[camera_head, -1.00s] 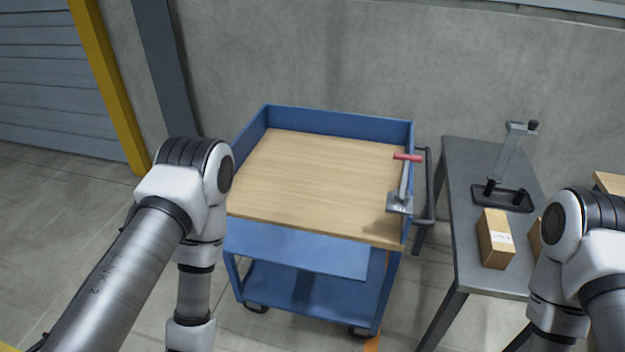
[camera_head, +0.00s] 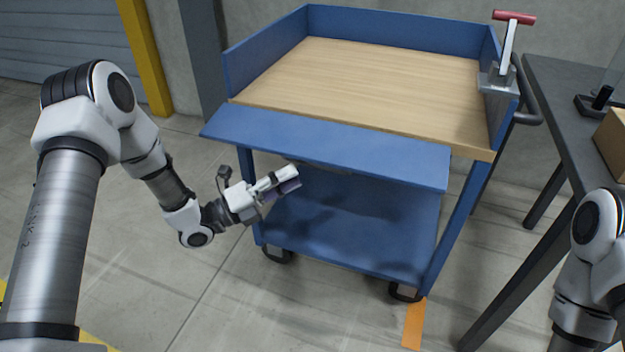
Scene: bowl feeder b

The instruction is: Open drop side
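A blue cart with a wooden top deck (camera_head: 375,85) stands in front of me. Its front drop side (camera_head: 325,143) is folded outward and hangs tilted below the deck's front edge, so the front of the deck is open. The back and side walls stand upright. A red-handled lever (camera_head: 507,45) stands on the cart's right wall. My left gripper (camera_head: 287,180) is below the drop side, in front of the lower shelf, and looks empty; its finger gap is too small to judge. My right gripper is out of view; only part of my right arm shows.
The cart's lower blue shelf (camera_head: 350,220) looks empty. A dark table (camera_head: 570,95) stands close at the right, with a cardboard box (camera_head: 613,140) on it. A push handle (camera_head: 530,105) sticks out at the cart's right. Floor is free at the left.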

